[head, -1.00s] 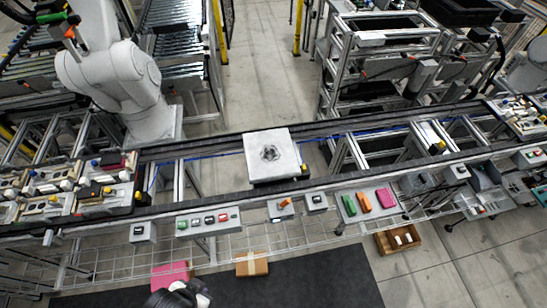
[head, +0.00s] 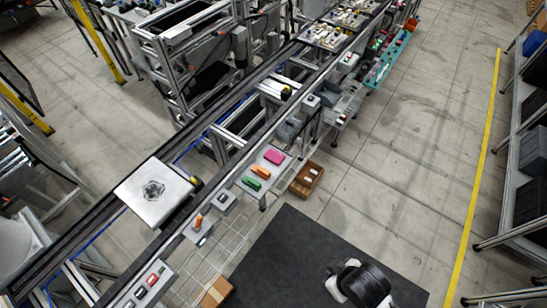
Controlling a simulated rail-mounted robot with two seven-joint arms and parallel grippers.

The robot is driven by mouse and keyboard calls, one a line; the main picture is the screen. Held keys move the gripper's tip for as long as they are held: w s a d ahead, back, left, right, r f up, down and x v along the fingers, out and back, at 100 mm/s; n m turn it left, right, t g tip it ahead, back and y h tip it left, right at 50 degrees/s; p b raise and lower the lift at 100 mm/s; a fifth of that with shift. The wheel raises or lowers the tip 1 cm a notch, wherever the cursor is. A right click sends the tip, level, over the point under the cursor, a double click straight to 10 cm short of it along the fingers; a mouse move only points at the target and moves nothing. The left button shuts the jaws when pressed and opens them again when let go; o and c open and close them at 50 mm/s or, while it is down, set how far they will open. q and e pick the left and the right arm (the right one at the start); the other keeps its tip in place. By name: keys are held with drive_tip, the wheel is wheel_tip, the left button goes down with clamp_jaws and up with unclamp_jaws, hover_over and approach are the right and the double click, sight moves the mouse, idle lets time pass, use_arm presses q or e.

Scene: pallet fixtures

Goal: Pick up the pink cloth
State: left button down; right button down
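A small flat pink piece (head: 275,156), which I take for the pink cloth, lies at the far end of a grey shelf plate (head: 252,196) on the near side of the conveyor. An orange piece (head: 261,171) and a green piece (head: 251,184) lie beside it in a row. Nothing touches the pink piece from above. A black and white part of my own body shows at the bottom right, well apart from it. Neither of my grippers shows.
The conveyor (head: 96,226) runs diagonally and carries a pale square pallet (head: 153,195). A brown crate (head: 306,179) with white items stands beside the shelf. A dark mat (head: 285,260) covers the floor below. Open floor lies right, up to a yellow line (head: 474,190).

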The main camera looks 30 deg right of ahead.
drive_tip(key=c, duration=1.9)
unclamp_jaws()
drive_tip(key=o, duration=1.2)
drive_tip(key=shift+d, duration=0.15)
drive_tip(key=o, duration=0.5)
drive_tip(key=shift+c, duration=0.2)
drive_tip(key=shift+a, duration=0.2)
